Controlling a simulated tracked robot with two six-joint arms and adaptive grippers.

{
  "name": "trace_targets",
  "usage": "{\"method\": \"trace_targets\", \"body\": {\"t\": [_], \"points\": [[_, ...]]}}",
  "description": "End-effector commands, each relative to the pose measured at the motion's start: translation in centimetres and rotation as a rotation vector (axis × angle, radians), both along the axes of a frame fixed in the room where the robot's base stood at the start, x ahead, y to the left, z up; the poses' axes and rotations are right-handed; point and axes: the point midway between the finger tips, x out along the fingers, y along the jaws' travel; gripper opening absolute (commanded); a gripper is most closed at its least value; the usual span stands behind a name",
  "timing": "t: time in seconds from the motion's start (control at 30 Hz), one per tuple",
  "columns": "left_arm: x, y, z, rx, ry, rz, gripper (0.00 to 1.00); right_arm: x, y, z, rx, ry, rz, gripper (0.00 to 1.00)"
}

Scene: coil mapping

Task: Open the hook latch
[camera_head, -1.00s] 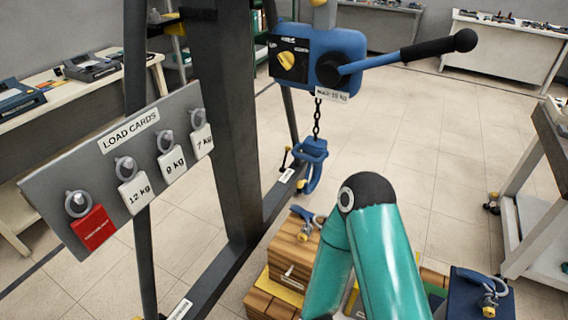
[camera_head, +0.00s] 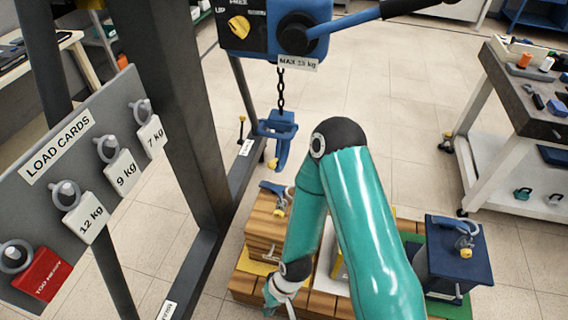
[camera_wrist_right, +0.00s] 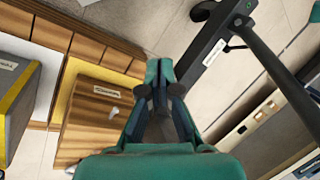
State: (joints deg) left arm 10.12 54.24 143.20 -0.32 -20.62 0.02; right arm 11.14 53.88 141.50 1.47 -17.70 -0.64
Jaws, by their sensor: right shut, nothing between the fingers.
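The blue hook (camera_head: 279,146) hangs upright on a dark chain (camera_head: 281,90) under the blue hoist (camera_head: 285,28). Its latch is too small to make out. My right gripper (camera_head: 277,298) is low at the bottom of the head view, below the hook and apart from it, partly blurred against the wooden blocks. In the right wrist view my right gripper (camera_wrist_right: 160,68) has its fingers together and empty, above the floor beside a wooden block (camera_wrist_right: 92,115). The hook does not show in the wrist view. My left gripper is not in view.
A dark steel frame (camera_head: 185,110) stands left of the hook, with the load cards board (camera_head: 70,185) before it. Wooden blocks (camera_head: 265,232) and a dark blue weight (camera_head: 455,262) stand below. A workbench (camera_head: 530,95) is at right. The floor behind the hook is clear.

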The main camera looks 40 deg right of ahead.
Motion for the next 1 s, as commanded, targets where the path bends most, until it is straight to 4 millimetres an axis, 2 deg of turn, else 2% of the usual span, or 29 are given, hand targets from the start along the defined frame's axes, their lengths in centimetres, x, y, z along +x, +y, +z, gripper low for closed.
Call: {"method": "trace_targets", "body": {"t": [0.17, 0.27, 0.37, 0.43, 0.53, 0.6, 0.7, 0.83, 0.9, 1.0], "points": [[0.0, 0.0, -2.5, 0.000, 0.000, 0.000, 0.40, 2.6, -3.9, -3.2, 0.012, 0.120, -0.160, 0.00], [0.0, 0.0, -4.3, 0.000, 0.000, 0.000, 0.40, 5.1, -6.6, -4.7, 0.083, 0.216, -0.308, 0.00], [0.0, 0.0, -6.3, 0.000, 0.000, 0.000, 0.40, 8.8, -9.5, -4.7, 0.240, 0.287, -0.475, 0.00], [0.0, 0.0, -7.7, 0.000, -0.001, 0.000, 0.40, 11.9, -12.0, -3.6, 0.392, 0.292, -0.577, 0.00], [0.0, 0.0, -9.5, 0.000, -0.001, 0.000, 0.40, 16.5, -16.6, -0.2, 0.636, 0.224, -0.676, 0.00], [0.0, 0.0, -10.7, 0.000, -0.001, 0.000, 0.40, 19.0, -20.4, 3.1, 0.802, 0.131, -0.705, 0.00], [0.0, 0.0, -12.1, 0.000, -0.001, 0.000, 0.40, 20.9, -25.8, 8.4, 0.996, -0.036, -0.694, 0.00], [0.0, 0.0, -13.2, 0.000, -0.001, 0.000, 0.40, 20.8, -31.1, 14.3, 1.151, -0.234, -0.628, 0.00], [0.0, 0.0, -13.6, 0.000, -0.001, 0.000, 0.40, 20.2, -32.8, 16.5, 1.198, -0.308, -0.591, 0.00], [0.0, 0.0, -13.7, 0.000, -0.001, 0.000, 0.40, 19.7, -34.0, 18.4, 1.234, -0.371, -0.554, 0.00]]}}
